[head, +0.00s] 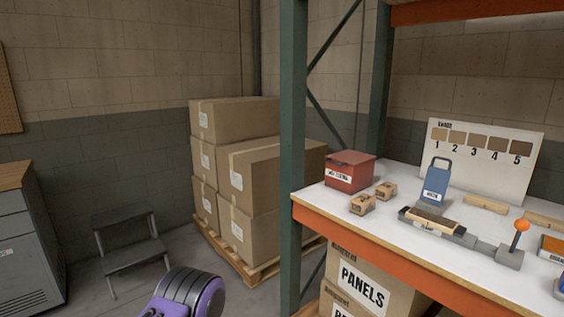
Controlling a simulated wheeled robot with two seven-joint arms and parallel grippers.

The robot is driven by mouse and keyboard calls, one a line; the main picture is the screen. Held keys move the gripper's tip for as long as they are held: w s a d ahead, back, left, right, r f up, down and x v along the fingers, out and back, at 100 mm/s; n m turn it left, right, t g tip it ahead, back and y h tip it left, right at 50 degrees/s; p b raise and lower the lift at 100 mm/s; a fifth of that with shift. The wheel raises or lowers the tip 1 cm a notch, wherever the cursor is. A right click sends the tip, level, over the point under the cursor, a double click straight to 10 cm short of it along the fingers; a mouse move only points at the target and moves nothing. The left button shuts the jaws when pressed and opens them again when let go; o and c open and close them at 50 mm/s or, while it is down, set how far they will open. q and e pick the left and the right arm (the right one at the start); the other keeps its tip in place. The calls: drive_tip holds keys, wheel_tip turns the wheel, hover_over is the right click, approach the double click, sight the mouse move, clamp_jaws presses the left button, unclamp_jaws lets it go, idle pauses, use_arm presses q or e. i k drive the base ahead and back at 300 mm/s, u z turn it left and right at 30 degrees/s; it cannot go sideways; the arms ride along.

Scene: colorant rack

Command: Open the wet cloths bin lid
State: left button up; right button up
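A red bin (347,178) with a white label stands at the left end of the white shelf top in the head view; its label is too small to read surely, but it looks like the wet cloths bin. Its red lid (352,157) lies flat over the top and looks closed. Neither of my grippers shows. A purple and black part of my own arm is at the bottom, left of the rack post and well apart from the bin.
A green rack post (292,150) rises just left of the bin. A blue-handled block (435,183), a grey fixture (480,243) with an orange-knobbed lever and a numbered board (484,152) stand to the right. Stacked cartons (255,180) are behind.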

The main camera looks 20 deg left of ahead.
sight(350, 157)
drive_tip(key=z, duration=0.25)
drive_tip(key=k, duration=1)
drive_tip(key=u, duration=0.5)
drive_tip(key=i, duration=1.5)
drive_tip(key=z, duration=0.6)
